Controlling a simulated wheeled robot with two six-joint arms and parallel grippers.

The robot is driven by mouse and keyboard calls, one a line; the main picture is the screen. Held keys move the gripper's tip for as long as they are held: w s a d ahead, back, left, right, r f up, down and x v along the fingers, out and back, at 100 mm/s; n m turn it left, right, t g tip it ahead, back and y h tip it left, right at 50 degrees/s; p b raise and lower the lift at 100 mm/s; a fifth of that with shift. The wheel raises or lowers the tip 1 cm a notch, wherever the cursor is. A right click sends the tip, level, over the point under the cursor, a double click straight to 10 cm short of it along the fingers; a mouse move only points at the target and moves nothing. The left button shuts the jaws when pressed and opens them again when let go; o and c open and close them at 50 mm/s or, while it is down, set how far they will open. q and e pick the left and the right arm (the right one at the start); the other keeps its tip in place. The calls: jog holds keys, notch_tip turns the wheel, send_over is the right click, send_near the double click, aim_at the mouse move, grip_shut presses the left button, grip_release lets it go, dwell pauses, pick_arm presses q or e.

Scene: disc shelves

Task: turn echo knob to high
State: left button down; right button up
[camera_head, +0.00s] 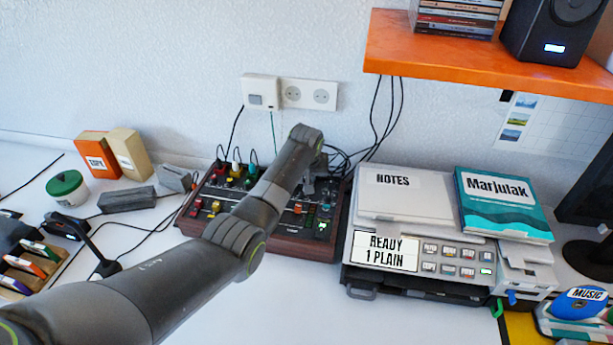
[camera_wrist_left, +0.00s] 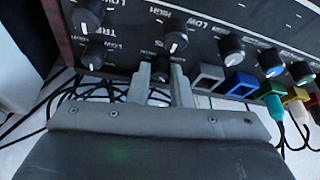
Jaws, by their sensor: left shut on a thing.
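The mixer (camera_head: 250,242) is a dark panel with wood-coloured sides, coloured sliders and knobs, standing on the white table. My left arm reaches across it. My left gripper (camera_head: 310,185) points down at its back right part, largely hidden by my own wrist. In the left wrist view my left gripper (camera_wrist_left: 160,82) is shut on a small black knob (camera_wrist_left: 160,69). The knob's own label is covered, so I cannot read whether it is the echo knob. Other black knobs (camera_wrist_left: 175,42) with white pointer lines and LOW and HIGH marks sit around it. My right gripper is not in view.
Coloured plugs (camera_wrist_left: 272,92) and cables stand along the mixer's back edge. A printer (camera_head: 400,210) is close on the right, with a teal book (camera_head: 505,205) on top. An orange shelf (camera_head: 470,65) overhangs at the upper right.

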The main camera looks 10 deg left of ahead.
pick_arm(q)
jog(key=shift+a+r+m+h+p, duration=0.1)
jog(key=shift+r+m+h+p, duration=0.15)
jog(key=shift+m+p, duration=0.7)
jog(key=shift+a+f+m+h+p, duration=0.1)
jog(key=shift+m+h+p, duration=0.35)
jog(key=shift+m, duration=0.3)
jog(key=shift+f+m, duration=0.1)
jog(key=shift+m, duration=0.6)
jog(key=shift+m+g+h+p, duration=0.3)
jog(key=shift+m+h, duration=0.3)
jog(key=shift+m, duration=0.6)
jog(key=c, duration=1.3)
grip_release()
